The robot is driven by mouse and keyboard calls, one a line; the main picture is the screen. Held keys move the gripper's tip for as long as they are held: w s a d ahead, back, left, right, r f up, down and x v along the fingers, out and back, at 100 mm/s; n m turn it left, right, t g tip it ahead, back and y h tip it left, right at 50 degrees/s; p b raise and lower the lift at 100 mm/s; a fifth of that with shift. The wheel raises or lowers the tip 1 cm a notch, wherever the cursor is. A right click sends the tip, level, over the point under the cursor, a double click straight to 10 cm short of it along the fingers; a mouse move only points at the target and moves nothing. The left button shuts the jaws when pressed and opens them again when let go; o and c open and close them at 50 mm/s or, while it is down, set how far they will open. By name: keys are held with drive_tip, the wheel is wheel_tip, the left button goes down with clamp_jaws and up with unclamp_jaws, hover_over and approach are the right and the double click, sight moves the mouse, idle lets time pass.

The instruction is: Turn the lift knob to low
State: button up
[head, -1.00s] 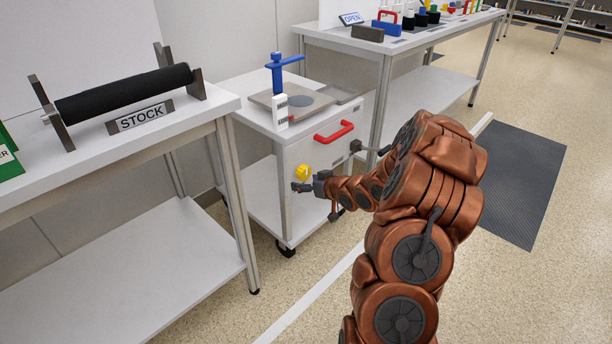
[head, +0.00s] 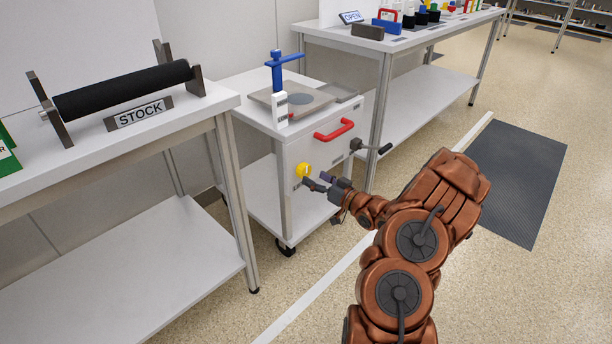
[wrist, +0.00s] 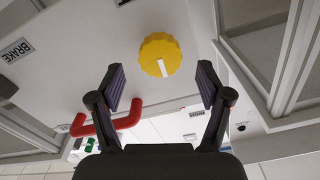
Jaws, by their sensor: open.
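The lift knob is a yellow scalloped dial (head: 302,170) on the front panel of the white cart (head: 328,161). In the wrist view the knob (wrist: 160,56) shows a white pointer line running from its middle toward the lower edge, tilted slightly. My gripper (head: 313,183) is open in front of the panel, just below and right of the knob in the head view. In the wrist view my fingers (wrist: 160,86) stand apart on either side, with the knob beyond their tips and centred between them. I see no contact with the knob.
A red handle (head: 334,131) and a dark crank (head: 372,147) stick out from the cart near the knob. A "BRAKE" label (wrist: 16,51) shows in the wrist view. The STOCK table (head: 225,104) stands left of the cart, another table (head: 410,45) behind right.

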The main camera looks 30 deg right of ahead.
sight(306, 174)
drive_tip(key=shift+b+x, duration=0.6)
drive_tip(key=shift+x, duration=1.65)
drive_tip(key=c, duration=1.2)
drive_tip(key=shift+o, duration=0.2)
drive_tip(key=shift+r+n+p, duration=0.1)
drive_tip(key=shift+n+p, duration=0.2)
drive_tip(key=shift+p, duration=0.35)
